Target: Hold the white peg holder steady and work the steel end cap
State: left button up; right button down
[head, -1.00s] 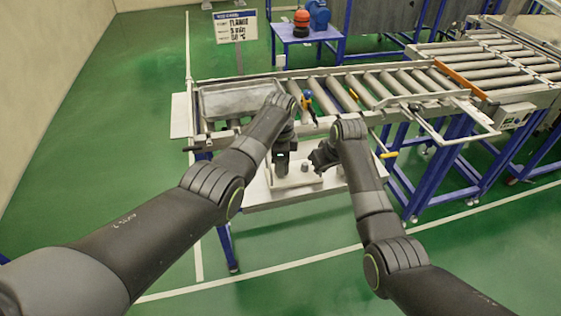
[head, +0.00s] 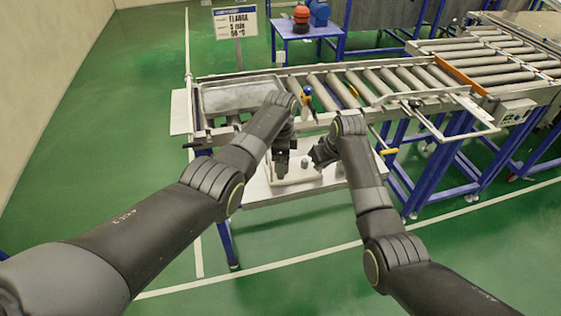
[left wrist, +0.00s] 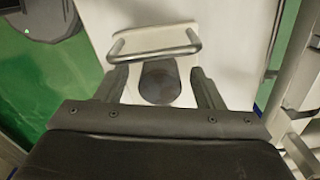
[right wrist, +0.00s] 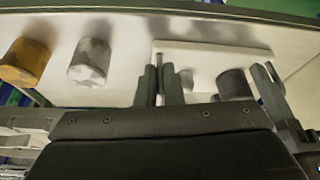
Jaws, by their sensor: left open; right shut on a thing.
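The white peg holder (right wrist: 212,58) is a pale block in the right wrist view, on a pale work surface. My right gripper (right wrist: 161,85) has its fingers close together at the block's left edge, shut on it as far as I can see. A dark cylinder (right wrist: 235,84), which may be the steel end cap, stands by the holder. My left gripper (left wrist: 160,88) is open, with this dark cylinder (left wrist: 160,82) between its fingers and gaps on both sides. In the head view, both grippers are low over the pale shelf.
A mottled grey cylinder (right wrist: 89,62) and a brass-coloured cylinder (right wrist: 25,62) stand left of the holder. A roller conveyor (head: 395,80) with a metal tray (head: 240,97) and a blue-yellow tool (head: 308,98) lies behind my arms. The shelf's front edge (head: 300,203) is bare.

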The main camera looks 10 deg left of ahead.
pick_arm(q)
jog(key=shift+r, duration=3.35)
notch_tip(320, 180, up, 8)
jog(key=shift+f, duration=0.25)
pick_arm(e)
jog(key=c, duration=1.5)
grip_release()
